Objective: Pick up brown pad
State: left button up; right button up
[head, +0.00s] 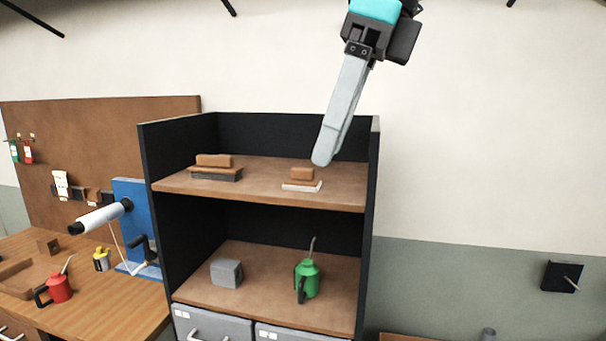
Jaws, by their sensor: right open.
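Two brown pads are on the top shelf (255,190) of the dark shelf unit. The left brown pad (214,160) lies on a dark grey block (216,174). The right brown pad (302,174) lies on a thin white piece (300,187). My right gripper (323,158) reaches down from the top, its long light grey fingers seen almost edge-on. Its tips appear just right of and above the right pad, apart from it. It is open, with nothing seen in it. My left gripper is out of view.
The shelf unit's dark right side wall (373,190) stands close to the right pad. The lower shelf (262,304) holds a grey block (226,273) and a green oil can (307,279). A wooden bench (110,295) with a red can (58,288) is at left.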

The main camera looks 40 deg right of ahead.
aim_at(301, 179)
jog(key=i+l, duration=1)
jog(key=l, duration=0.15)
